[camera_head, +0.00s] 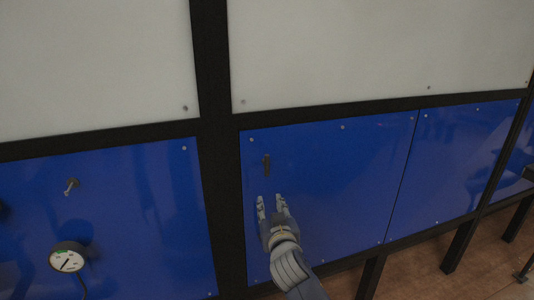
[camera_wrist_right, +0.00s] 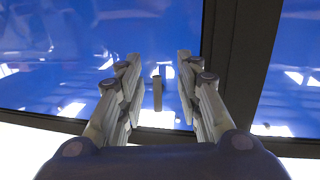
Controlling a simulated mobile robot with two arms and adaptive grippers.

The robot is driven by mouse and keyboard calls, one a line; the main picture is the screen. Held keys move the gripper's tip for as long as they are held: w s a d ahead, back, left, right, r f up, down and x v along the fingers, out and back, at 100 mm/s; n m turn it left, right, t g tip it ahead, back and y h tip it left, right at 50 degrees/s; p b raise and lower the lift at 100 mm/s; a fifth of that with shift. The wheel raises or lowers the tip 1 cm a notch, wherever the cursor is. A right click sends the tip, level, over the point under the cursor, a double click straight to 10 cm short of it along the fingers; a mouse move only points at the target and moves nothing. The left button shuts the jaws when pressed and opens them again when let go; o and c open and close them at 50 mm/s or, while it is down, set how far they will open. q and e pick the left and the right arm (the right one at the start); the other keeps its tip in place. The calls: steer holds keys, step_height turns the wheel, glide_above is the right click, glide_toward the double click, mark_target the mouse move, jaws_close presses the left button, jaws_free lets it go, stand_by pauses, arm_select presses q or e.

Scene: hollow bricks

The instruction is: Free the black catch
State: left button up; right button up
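The black catch (camera_head: 267,165) is a small dark upright bar on the blue panel (camera_head: 340,180), near the panel's upper left corner. My right gripper (camera_head: 271,200) is just below the catch in the head view, its fingers apart and pointing up at it. In the right wrist view the catch (camera_wrist_right: 157,93) shows between the two open fingers of the right gripper (camera_wrist_right: 157,60), with a gap on each side. Whether the fingers reach around it in depth I cannot tell. My left gripper is in neither view.
A pressure gauge (camera_head: 67,259) and a small metal fitting (camera_head: 71,187) sit on the blue panel at the left. Black frame bars (camera_head: 215,130) border the panels. White panels (camera_head: 370,50) are above. Brown floor (camera_head: 420,270) and black legs show at the lower right.

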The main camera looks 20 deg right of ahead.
steer(key=t, duration=0.1)
glide_toward(267, 165)
steer(key=s, duration=0.2)
steer(key=shift+m, duration=0.3)
steer(key=w+p, duration=0.1)
steer(key=w, duration=0.3)
steer(key=w+p, duration=0.1)
steer(key=w, duration=0.2)
steer(key=shift+d+p, duration=0.35)
steer(key=w, duration=0.2)
steer(key=shift+w+d+p, duration=0.25)
steer(key=shift+w+p, duration=0.1)
steer(key=shift+w, duration=0.05)
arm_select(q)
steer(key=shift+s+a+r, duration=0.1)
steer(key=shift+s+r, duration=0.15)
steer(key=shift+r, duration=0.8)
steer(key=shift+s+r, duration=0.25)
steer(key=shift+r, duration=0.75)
arm_select(e)
steer(key=shift+w+d, duration=0.1)
steer(key=shift+w, duration=0.6)
steer(key=shift+f, duration=0.1)
jaws_close()
